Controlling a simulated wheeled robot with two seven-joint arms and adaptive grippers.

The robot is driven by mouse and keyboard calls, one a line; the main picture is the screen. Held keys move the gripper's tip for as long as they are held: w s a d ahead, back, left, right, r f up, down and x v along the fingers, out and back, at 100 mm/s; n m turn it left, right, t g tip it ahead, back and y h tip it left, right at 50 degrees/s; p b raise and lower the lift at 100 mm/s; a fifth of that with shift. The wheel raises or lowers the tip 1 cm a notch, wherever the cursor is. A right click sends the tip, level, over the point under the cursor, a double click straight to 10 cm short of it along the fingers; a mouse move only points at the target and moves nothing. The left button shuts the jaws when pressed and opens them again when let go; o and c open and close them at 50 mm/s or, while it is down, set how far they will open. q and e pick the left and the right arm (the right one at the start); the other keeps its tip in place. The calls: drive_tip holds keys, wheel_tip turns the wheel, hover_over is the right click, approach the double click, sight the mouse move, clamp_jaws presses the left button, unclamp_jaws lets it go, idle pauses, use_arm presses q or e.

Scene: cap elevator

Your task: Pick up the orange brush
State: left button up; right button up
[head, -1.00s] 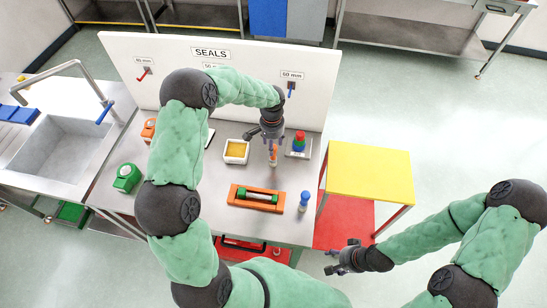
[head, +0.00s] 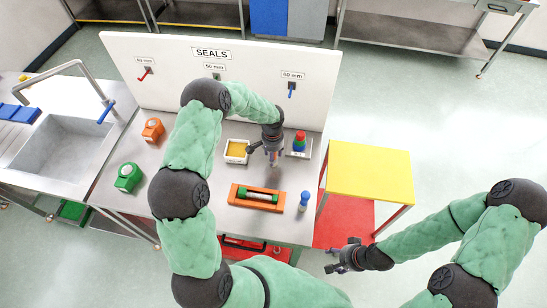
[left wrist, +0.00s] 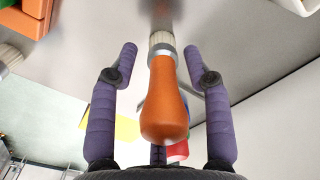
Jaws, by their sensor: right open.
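The orange brush (left wrist: 165,105) has a bulbous orange handle, a pale metal collar and light bristles. In the left wrist view it lies lengthwise between the two purple fingers of my left gripper (left wrist: 160,55), with a visible gap on each side, so the gripper is open around it. In the head view my left gripper (head: 273,156) is over the steel table, and mostly hides the brush. My right gripper (head: 341,262) is open and empty, low beside the table's right side.
A white SEALS panel (head: 140,55) rises behind. A yellow side table (head: 370,172) stands right.

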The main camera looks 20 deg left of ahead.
use_arm(q)
clamp_jaws()
drive_tip(key=shift+r, duration=0.15)
drive_tip(key=shift+w+r, duration=0.1)
drive_tip(key=shift+r, duration=0.15)
wheel_tip(320, 180, up, 2)
drive_tip(key=shift+b, duration=0.3)
drive_tip(key=s+d+r+b, duration=0.1)
drive_tip(key=s+r, duration=0.9)
drive_tip(key=s, duration=0.4)
